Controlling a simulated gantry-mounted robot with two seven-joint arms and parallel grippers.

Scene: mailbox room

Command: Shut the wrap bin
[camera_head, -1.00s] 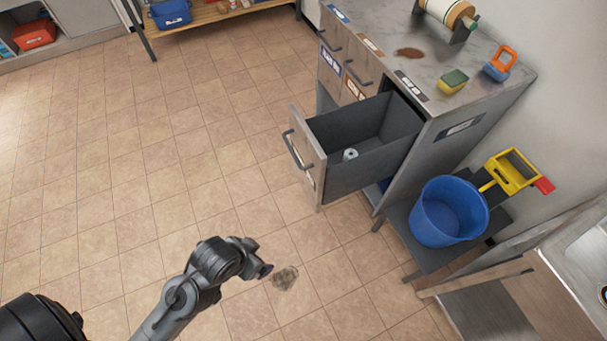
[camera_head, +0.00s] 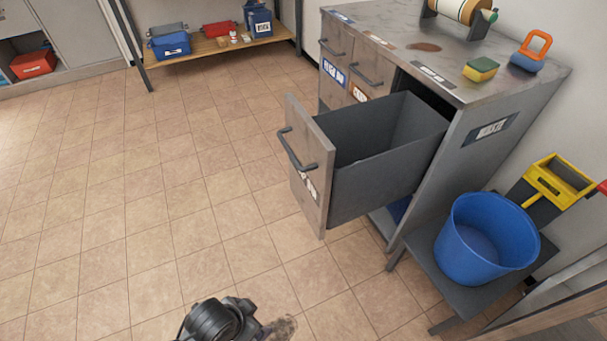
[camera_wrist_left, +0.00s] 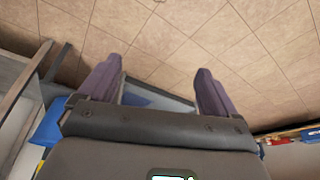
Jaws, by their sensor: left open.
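The wrap bin (camera_head: 312,195) is a deep grey drawer pulled well out of the metal cabinet (camera_head: 440,175), its inside showing from above. Its bar handle (camera_head: 295,152) is on the front panel, which faces left. A label under the handle is too small to read. Part of my left arm shows at the bottom edge of the head view, below the drawer and apart from it. In the left wrist view my left gripper (camera_wrist_left: 158,68) is open, its two dark fingers wide apart with nothing between them. My right gripper is not in view.
A blue bucket (camera_head: 487,240) stands on a low dark shelf right of the drawer, with a yellow dustpan-like item (camera_head: 557,182) beside it. A sponge (camera_head: 480,69) lies on the cabinet top. The tiled floor left of the drawer is clear.

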